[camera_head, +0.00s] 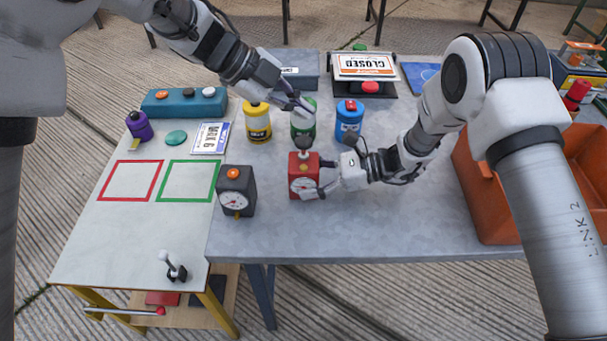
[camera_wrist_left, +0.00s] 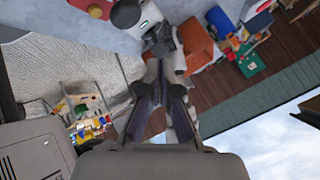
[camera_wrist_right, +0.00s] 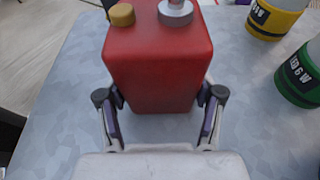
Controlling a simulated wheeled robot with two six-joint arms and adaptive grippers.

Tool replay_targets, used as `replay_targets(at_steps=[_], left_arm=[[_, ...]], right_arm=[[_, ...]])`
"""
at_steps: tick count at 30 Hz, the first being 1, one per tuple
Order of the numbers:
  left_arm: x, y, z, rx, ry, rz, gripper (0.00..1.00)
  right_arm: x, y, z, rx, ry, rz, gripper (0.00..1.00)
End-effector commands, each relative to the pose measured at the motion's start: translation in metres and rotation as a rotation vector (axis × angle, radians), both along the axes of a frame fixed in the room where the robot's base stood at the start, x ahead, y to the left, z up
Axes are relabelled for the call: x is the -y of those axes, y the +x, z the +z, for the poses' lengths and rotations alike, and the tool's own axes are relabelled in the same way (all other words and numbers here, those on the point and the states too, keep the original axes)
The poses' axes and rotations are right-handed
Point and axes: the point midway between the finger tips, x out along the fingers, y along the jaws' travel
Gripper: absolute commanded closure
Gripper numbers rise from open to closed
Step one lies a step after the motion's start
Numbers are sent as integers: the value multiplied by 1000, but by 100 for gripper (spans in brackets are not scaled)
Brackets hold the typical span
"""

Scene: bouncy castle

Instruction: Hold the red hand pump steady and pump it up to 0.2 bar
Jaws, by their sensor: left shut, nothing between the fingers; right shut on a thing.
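The red hand pump (camera_head: 303,168) stands upright on the grey table, with a round dial on its near face and a dark knob (camera_head: 304,143) on top. My right gripper (camera_head: 325,178) is shut on the pump body from the right. In the right wrist view its fingers flank the red body (camera_wrist_right: 158,65), whose top carries a yellow cap and a metal collar with a rod. My left gripper (camera_head: 303,106) is shut and empty, seen in front of the green canister and apart from the pump knob. Its closed fingers also show in the left wrist view (camera_wrist_left: 161,85). The dial reading is too small to tell.
A black box with a dial (camera_head: 236,193) stands left of the pump. Yellow (camera_head: 257,125), green (camera_head: 303,127) and blue (camera_head: 349,127) canisters stand behind it. An orange crate (camera_head: 500,205) is at the right. The grey table in front of the pump is clear.

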Motion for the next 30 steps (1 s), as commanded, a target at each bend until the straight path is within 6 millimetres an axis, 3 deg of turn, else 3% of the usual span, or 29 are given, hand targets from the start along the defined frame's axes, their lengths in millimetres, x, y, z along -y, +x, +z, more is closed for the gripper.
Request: replay_targets(at_steps=[15,30], left_arm=[[0,0,-76,-3,0,1,100],[0,-1,-91,-7,7,1,100]], right_arm=[[0,0,1,1,1,0,53],[0,-1,0,0,3,4,53]])
